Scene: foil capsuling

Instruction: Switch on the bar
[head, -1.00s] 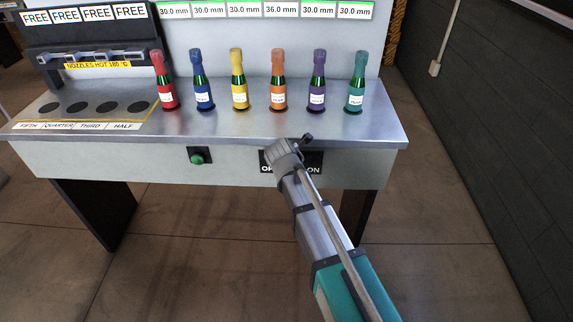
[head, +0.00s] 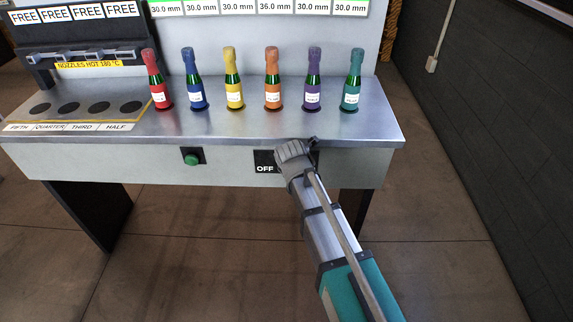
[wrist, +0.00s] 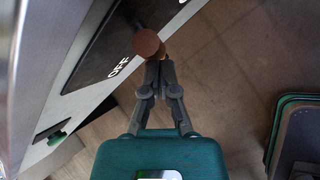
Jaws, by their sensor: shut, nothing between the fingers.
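The bar's switch is a lever with a brown round knob (wrist: 149,43) on a dark stem. It stands out from a black plate (wrist: 103,46) marked OFF, at the top of the wrist view. In the head view the black OFF plate (head: 264,162) is on the bench front, and my arm hides its right part and the lever. My gripper (wrist: 158,66) is shut and empty, its fingertips right by the knob's lower side. I cannot tell whether they touch it.
A green button (head: 192,158) is on the bench front, left of the plate. Several bottles with coloured tops stand on the metal bench top (head: 235,125). Hot nozzles (head: 85,55) are at the left. The floor in front of the bench is clear.

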